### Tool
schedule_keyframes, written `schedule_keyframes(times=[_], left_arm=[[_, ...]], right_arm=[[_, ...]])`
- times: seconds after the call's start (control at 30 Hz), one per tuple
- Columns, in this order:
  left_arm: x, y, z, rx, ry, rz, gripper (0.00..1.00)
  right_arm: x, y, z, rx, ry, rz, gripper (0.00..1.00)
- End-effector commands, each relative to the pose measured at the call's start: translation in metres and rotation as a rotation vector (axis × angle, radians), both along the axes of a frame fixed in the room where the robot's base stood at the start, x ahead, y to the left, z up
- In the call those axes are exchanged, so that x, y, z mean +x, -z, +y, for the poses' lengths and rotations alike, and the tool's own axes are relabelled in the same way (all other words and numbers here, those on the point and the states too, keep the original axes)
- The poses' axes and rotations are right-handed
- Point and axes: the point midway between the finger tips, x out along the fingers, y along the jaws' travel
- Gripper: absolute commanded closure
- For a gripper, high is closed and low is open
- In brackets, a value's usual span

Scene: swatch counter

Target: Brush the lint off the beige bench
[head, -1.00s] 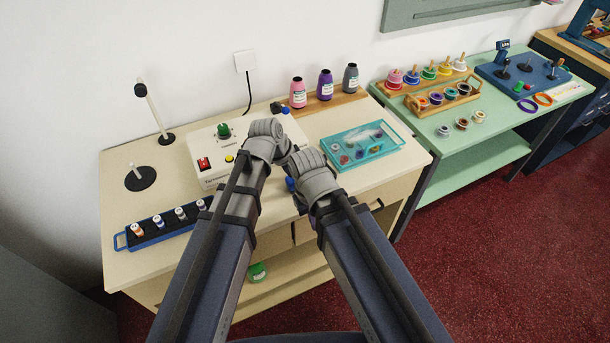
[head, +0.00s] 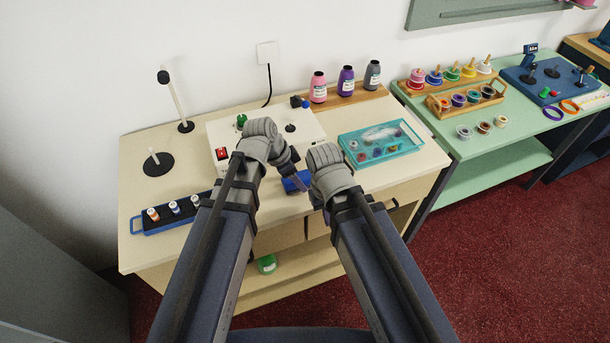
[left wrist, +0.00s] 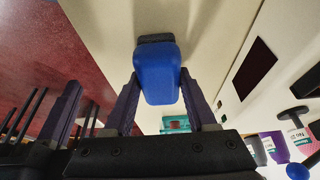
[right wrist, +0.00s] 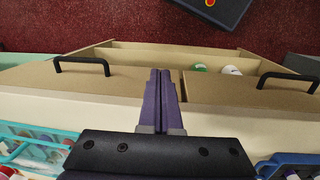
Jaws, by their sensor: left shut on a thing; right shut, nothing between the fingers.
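The beige bench (head: 420,165) stands against the wall, its top partly covered by several items. My left gripper (left wrist: 158,88) is shut on a blue brush (left wrist: 158,72) with a dark bristle pad at its far end. In the head view the blue brush (head: 296,183) is near the bench's front edge, partly behind my arms; I cannot tell whether its bristles touch the top. My right gripper (right wrist: 161,75) is shut and empty, near the bench's front edge above the drawer fronts. I cannot make out any lint on the visible surface.
A white control box (head: 300,120) stands behind my left gripper. A teal tray (head: 408,150) is to the right, bottles (head: 346,82) behind, a blue rack (head: 137,224) and a dark-based post (head: 186,126) to the left. A green table (head: 470,145) adjoins on the right.

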Motion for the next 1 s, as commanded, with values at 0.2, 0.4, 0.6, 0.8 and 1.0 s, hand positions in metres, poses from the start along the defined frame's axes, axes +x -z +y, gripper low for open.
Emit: schedule_keyframes(times=[0.2, 0.4, 0.6, 0.8, 1.0], left_arm=[[0.000, 0.002, 0.001, -0.002, 0.000, -0.001, 0.95], [0.000, 0.003, 0.000, -0.002, 0.001, 0.000, 1.00], [0.005, 0.002, -0.010, -0.003, 0.002, -0.001, 1.00], [0.011, 0.001, -0.026, -0.003, 0.002, -0.001, 1.00], [0.013, 0.000, -0.033, -0.003, 0.000, -0.001, 1.00]], right_arm=[[0.000, 0.003, 0.000, 0.000, 0.000, 0.000, 1.00], [0.000, 0.003, 0.000, 0.000, 0.000, 0.000, 1.00], [0.000, 0.002, 0.000, 0.000, 0.000, 0.000, 1.00], [0.000, 0.001, 0.000, 0.000, 0.000, 0.000, 1.00], [0.000, 0.001, 0.000, 0.000, 0.000, 0.000, 1.00]])
